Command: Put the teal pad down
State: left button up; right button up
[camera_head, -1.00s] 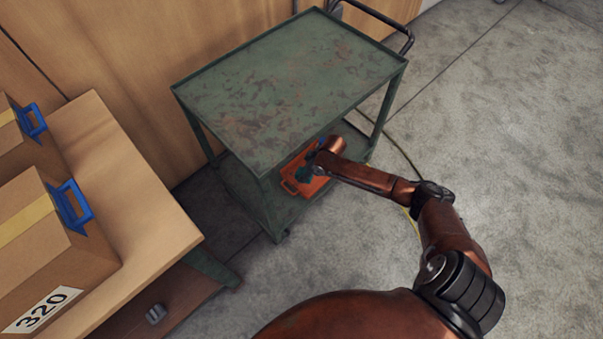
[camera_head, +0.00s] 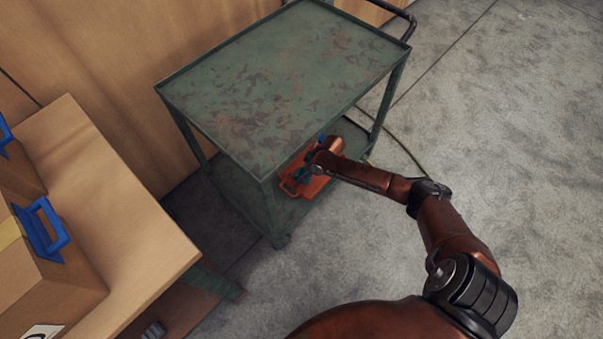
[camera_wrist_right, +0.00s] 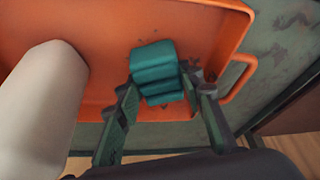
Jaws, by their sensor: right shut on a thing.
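The teal pad (camera_wrist_right: 155,65) is a small ribbed block between the fingers of my right gripper (camera_wrist_right: 162,92) in the right wrist view. The gripper is shut on it. Behind it lies an orange tray (camera_wrist_right: 105,35) with raised walls and a loop handle. I cannot tell whether the pad touches the tray floor. In the head view my right gripper (camera_head: 303,173) reaches over the orange tray (camera_head: 317,188) on the cart's lower shelf, and the pad is hard to make out there. My left gripper is not in view.
The green cart's worn top shelf (camera_head: 280,80) overhangs part of the tray. A pale rounded object (camera_wrist_right: 40,105) stands at the left in the wrist view. A wooden table (camera_head: 110,190) with cardboard boxes and blue handles is at the left.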

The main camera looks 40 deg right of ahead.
jog(key=shift+r, duration=0.15)
jog(key=shift+f, duration=0.2)
jog(key=o, duration=1)
jog(key=shift+o, duration=0.2)
